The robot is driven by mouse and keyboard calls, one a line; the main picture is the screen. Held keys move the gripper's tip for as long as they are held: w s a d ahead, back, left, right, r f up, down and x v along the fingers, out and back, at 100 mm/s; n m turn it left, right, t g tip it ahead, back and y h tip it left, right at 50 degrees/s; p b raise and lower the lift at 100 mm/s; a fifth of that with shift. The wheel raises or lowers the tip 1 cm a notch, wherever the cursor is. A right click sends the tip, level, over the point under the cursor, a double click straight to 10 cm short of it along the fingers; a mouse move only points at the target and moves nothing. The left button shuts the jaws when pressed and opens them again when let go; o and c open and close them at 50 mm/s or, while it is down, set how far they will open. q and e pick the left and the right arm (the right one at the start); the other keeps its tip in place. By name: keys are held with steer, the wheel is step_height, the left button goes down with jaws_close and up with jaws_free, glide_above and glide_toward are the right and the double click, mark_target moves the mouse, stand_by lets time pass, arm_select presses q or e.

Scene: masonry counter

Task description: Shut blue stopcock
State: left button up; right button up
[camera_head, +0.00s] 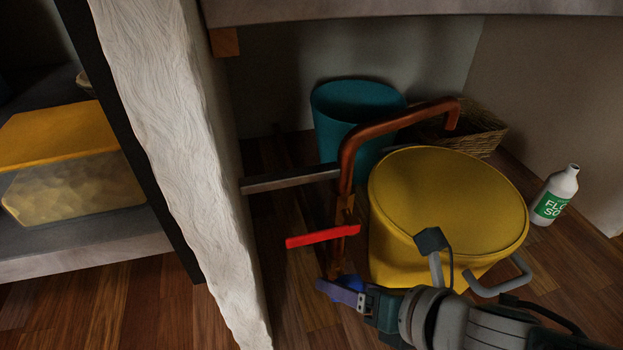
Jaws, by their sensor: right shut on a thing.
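A copper pipe (347,165) runs down from a bend under the counter, beside a yellow bin. A red lever handle (321,237) sits across the pipe, pointing left. Below it, low on the pipe, the blue stopcock (350,282) shows partly as a blue piece. My right gripper (345,292) comes in from the lower right and is shut on the blue stopcock. Its fingers and the gripper body hide much of the blue handle, so its exact angle cannot be told. My left gripper is not in view.
A yellow bin (447,205) stands right behind my right arm. A teal bin (352,103), a wicker basket (482,128) and a white bottle (555,196) stand farther back. A rough white wall (185,150) closes the left side. Wooden floor is free below the pipe.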

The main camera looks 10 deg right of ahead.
steer(key=shift+d+f+m+y+b, duration=0.1)
steer(key=shift+m+y+b, duration=0.35)
steer(key=shift+y, duration=0.15)
steer(key=o, duration=1.3)
steer(key=shift+s+r, duration=0.15)
steer(key=shift+r, duration=0.1)
steer(key=p+v, duration=0.7)
steer(key=v, duration=0.2)
steer(key=shift+s+d, duration=0.2)
steer(key=shift+d, duration=0.1)
